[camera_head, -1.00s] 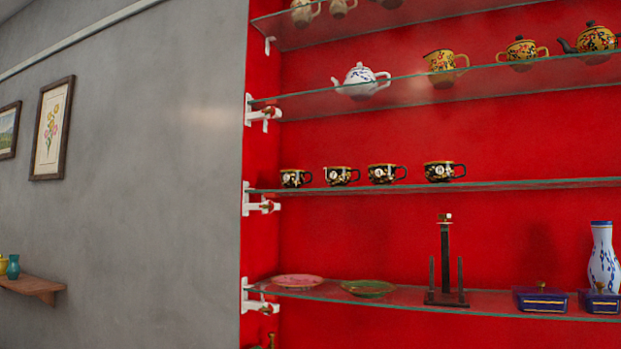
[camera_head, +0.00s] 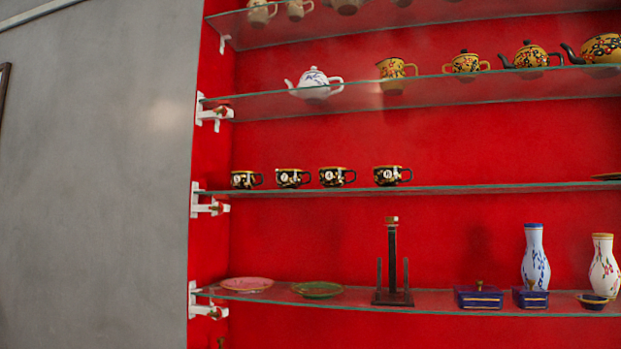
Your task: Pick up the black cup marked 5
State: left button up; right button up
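Several black cups with gold rims and round white marks stand in a row on a glass shelf (camera_head: 480,188) against the red wall. From the left they are the first cup (camera_head: 246,180), the second cup (camera_head: 291,179), the third cup (camera_head: 335,177) and, after a wider gap, the rightmost cup (camera_head: 391,176). Their handles point right. The marks are too small to read, so I cannot tell which cup bears the 5. Neither of my grippers shows in the head view.
Upper shelves hold a white teapot (camera_head: 314,85), a yellow jug (camera_head: 395,72) and yellow teapots. The lower shelf holds a pink plate (camera_head: 247,285), a green plate (camera_head: 317,290), a dark stand (camera_head: 393,265), blue boxes and vases. The cup shelf is mostly bare right of the cups.

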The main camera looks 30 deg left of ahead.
aim_at(241, 180)
jog(key=u, duration=1.3)
jog(key=i+j, duration=0.1)
jog(key=j, duration=0.25)
jog(key=i+j+z, duration=0.1)
jog(key=j, duration=0.3)
jog(key=i+j, duration=0.15)
jog(key=j, duration=0.2)
